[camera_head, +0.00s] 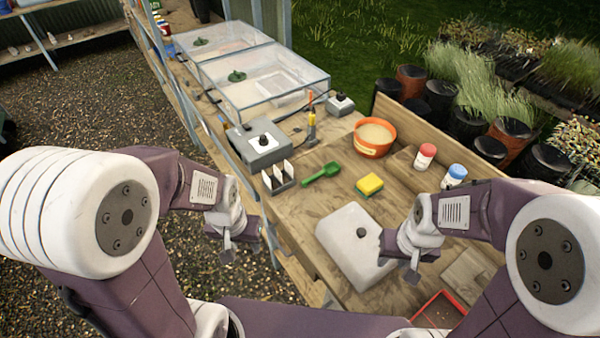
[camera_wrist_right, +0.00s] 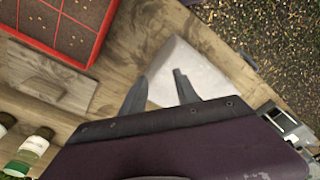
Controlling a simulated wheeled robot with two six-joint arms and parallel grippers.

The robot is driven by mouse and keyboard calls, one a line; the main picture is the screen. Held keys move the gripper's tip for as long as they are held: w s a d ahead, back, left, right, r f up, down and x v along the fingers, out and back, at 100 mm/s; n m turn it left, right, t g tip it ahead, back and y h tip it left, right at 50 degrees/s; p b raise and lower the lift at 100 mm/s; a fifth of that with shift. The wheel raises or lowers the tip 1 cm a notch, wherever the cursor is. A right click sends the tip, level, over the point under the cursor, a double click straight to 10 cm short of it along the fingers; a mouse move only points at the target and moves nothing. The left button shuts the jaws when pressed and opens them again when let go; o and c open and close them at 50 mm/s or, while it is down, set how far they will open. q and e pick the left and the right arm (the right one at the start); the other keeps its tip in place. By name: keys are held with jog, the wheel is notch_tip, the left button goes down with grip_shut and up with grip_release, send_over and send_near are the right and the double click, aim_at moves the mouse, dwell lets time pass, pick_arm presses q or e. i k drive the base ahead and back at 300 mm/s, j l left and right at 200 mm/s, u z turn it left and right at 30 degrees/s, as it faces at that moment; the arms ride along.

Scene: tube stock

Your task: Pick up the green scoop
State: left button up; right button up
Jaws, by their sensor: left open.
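The green scoop (camera_head: 321,173) lies on the wooden bench, between a rack of white labels and a yellow sponge. It is fully visible in the head view. My left gripper (camera_head: 243,252) hangs left of the bench edge, over the gravel, open and empty, apart from the scoop. My right gripper (camera_head: 398,265) is above the bench beside a white lid with a dark knob (camera_head: 345,240). In the right wrist view, the right gripper (camera_wrist_right: 158,77) has its fingers apart with nothing between them, and the scoop is not visible there.
Around the scoop are the label rack (camera_head: 278,178), the yellow sponge (camera_head: 369,184), an orange bowl (camera_head: 374,136) and a grey box (camera_head: 258,143). Red-capped (camera_head: 425,156) and blue-capped (camera_head: 454,176) jars stand at right. A red tray (camera_wrist_right: 58,25) shows in the wrist view.

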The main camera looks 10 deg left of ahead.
aim_at(330, 169)
jog(key=j+z, duration=0.1)
jog(key=z, duration=0.3)
jog(key=k+z, duration=0.15)
jog(key=z, duration=0.7)
jog(key=k+z, duration=0.15)
jog(key=z, duration=0.3)
jog(key=k+z, duration=0.1)
jog(key=z, duration=0.3)
jog(key=j, duration=0.9)
jog(key=k+j, duration=0.1)
jog(key=j, duration=0.85)
